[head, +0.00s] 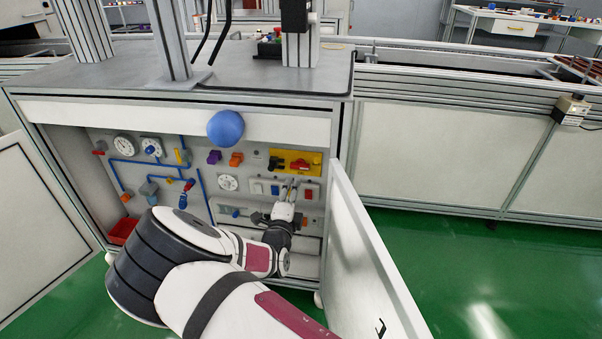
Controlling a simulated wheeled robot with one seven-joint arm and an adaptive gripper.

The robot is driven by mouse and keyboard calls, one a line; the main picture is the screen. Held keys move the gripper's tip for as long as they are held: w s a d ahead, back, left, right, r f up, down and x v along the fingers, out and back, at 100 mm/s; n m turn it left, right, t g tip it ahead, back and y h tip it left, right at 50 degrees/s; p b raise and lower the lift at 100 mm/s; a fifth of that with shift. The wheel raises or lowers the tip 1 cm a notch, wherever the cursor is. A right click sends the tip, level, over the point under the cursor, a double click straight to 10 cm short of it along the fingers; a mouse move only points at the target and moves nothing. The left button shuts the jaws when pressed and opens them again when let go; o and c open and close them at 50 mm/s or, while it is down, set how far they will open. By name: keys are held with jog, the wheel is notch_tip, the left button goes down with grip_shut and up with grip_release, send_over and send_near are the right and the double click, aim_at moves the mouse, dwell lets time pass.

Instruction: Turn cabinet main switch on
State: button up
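The cabinet (180,108) stands open, and its back panel carries rows of controls. A yellow plate (313,158) with a red rotary handle (299,164) sits at the upper right of the panel; this looks like the main switch. The handle appears to lie roughly level, but its exact setting is too small to read. My gripper (290,184) is inside the cabinet, just below the yellow plate and in front of the row of small switches. Its fingertips point up toward the plate and appear empty. Whether they are apart or closed is too small to tell.
An open door (365,260) stands close to the right of my arm; another (40,225) is swung out at the left. A blue ball-like knob (226,127) sits at the cabinet's top edge.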

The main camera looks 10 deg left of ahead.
aim_at(299, 168)
jog(key=w+b, duration=0.3)
jog(key=w, duration=0.7)
jog(key=shift+w+d+b, duration=0.1)
jog(key=shift+b, duration=0.2)
grip_shut()
